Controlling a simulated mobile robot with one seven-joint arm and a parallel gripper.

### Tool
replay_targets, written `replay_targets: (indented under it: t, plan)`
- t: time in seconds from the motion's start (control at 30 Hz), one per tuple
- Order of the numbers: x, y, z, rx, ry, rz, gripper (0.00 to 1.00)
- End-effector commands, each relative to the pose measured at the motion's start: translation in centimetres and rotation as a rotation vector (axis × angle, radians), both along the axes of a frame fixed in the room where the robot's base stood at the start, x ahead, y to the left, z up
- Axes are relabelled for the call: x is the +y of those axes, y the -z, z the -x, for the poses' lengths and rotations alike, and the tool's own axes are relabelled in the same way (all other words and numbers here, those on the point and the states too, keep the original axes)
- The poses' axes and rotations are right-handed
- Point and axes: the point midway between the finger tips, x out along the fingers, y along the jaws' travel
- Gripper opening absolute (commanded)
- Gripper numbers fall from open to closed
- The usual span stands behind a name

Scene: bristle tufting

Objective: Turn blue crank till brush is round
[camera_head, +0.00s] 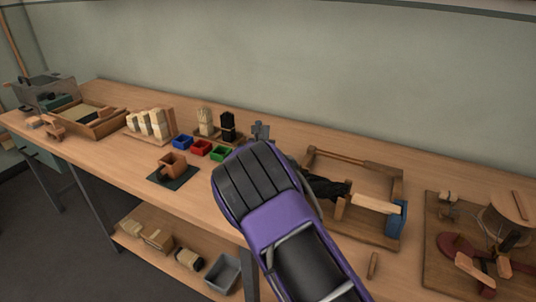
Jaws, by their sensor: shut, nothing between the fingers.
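The blue crank (397,220) is at the right end of a wooden frame (401,180) on the bench. A pale wooden bar (376,203) reaches left from the crank. My purple arm covers the left part of the frame.
Blue, red and green bins (200,147) stand left of my arm. Pale blocks (150,122) and upright bundles (228,122) stand behind. A board with a round drum (506,218) is at the right. The bench's front left is mostly clear.

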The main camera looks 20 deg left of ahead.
Motion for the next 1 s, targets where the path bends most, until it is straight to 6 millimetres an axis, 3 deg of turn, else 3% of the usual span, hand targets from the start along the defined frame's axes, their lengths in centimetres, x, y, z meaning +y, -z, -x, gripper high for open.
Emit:
replay_targets:
  t: [1.0]
  plan:
    - [0.69, 0.02, 0.01, 0.001, -0.141, -0.001, 0.00]
